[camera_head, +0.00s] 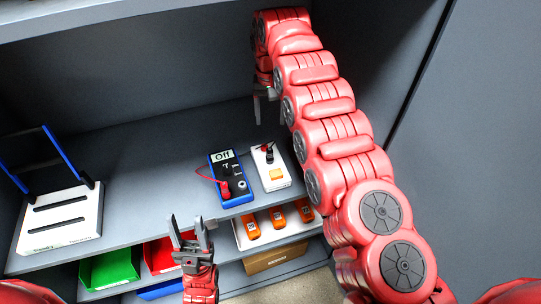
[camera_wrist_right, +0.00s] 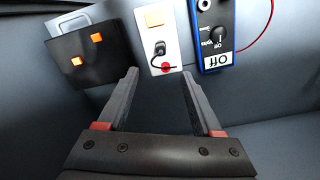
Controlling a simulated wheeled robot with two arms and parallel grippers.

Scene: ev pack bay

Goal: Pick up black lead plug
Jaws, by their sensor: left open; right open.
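The black lead plug (camera_head: 269,149) stands at the far end of a white box (camera_head: 275,184) that has an orange square on top. In the right wrist view the black plug (camera_wrist_right: 160,48) sits between the orange square and a red round part (camera_wrist_right: 166,68), with a thin black lead beside it. My right gripper (camera_head: 265,100) is open and empty, behind and above the white box; its fingers (camera_wrist_right: 160,92) point towards the box, with the plug between their lines and apart from them. My left gripper (camera_head: 189,232) is open and empty in front of the shelf.
A blue multimeter (camera_head: 230,177) reading "Off", with a red lead, stands left of the white box. A dark pouch (camera_wrist_right: 88,55) with orange squares lies on the box's other side. Green (camera_head: 112,268) and red bins and orange items are below.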

